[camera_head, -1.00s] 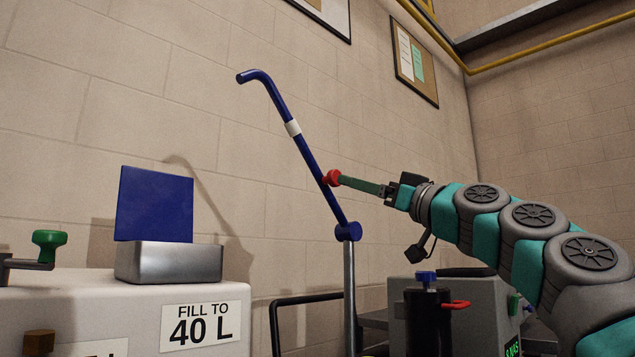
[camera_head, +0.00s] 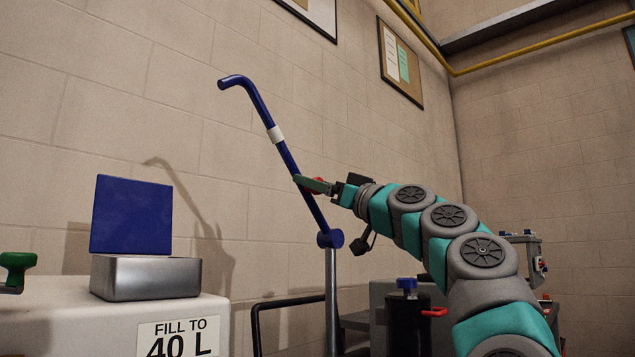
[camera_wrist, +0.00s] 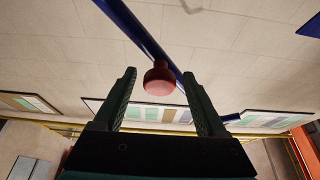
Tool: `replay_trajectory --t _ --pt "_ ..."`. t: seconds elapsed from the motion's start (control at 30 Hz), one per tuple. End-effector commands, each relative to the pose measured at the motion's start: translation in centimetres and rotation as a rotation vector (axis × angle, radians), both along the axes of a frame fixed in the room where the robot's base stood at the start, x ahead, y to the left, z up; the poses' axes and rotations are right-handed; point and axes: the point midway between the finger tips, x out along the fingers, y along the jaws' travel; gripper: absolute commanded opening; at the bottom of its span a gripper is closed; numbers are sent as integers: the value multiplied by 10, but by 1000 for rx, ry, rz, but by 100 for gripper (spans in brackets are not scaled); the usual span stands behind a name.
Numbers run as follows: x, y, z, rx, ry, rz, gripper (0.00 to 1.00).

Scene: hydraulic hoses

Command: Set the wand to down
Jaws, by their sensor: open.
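The blue wand (camera_head: 262,118) has a bent tip and a white band, and leans up and to the left from a blue pivot (camera_head: 330,238) on a grey post (camera_head: 332,290). A red knob sticks out from the wand's lower half; in the wrist view the knob (camera_wrist: 160,78) lies between the two green fingers. My gripper (camera_head: 308,184) is open at the knob, with a finger on either side and gaps to it. In the head view the fingers hide most of the knob.
A white tank (camera_head: 110,320) with a metal block and blue plate (camera_head: 130,215) stands at left. A black canister (camera_head: 408,315) with a red handle stands below my arm. A dark bent rail (camera_head: 258,325) is left of the post. The wall is behind.

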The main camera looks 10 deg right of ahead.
Motion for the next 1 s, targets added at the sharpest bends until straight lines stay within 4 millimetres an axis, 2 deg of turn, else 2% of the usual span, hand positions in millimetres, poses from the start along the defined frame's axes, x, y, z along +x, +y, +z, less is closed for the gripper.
replay_trajectory --t 0.2,0.83,1.0 --pt "0 0 0 0 0 0 72" --pt "0 0 0 0 0 0 1" --pt "0 0 0 0 0 0 0"
